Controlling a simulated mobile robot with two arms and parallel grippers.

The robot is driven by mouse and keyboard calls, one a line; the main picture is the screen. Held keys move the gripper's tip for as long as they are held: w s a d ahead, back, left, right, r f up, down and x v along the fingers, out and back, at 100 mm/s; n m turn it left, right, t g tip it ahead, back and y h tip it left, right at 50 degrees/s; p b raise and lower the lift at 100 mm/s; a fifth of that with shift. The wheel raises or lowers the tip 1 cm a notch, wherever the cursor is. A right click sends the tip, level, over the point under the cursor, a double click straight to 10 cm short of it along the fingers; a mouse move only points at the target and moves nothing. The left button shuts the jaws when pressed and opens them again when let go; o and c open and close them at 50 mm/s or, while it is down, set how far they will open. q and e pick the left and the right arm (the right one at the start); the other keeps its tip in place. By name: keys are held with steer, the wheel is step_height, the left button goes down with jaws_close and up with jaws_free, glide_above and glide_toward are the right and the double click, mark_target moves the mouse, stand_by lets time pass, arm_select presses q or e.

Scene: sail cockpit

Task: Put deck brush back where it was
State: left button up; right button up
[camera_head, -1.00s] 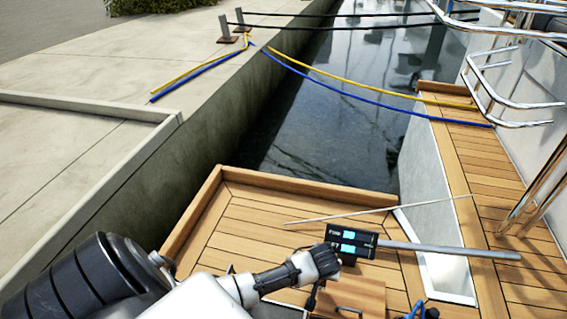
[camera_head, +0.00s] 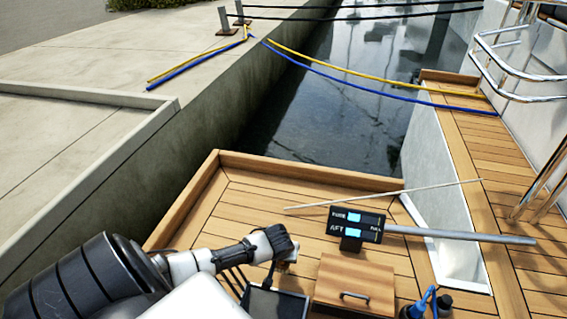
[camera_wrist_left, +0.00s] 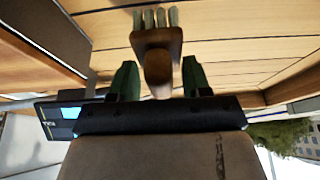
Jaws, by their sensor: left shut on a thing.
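The deck brush (camera_wrist_left: 158,45) shows in the left wrist view as a brown wooden piece with several pale bristle tufts at its top end. My left gripper (camera_wrist_left: 158,82) is shut on its rounded wooden handle, which lies between the two dark green fingers. In the head view my left gripper (camera_head: 283,248) is over the teak deck at the lower middle, left of the black display. There the brush is mostly hidden or too small to make out. My right gripper is not in view.
A wooden box with a handle (camera_head: 355,284) and a dark open box (camera_head: 275,304) are close below. A blue-topped bottle (camera_head: 425,303) stands lower right. The deck's far left part (camera_head: 250,190) is clear.

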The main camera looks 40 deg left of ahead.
arm_select(q)
step_height(320, 180, down, 4)
steer(key=b, duration=0.3)
steer(key=shift+r, duration=0.35)
steer(key=shift+f, duration=0.1)
steer(key=o, duration=0.9)
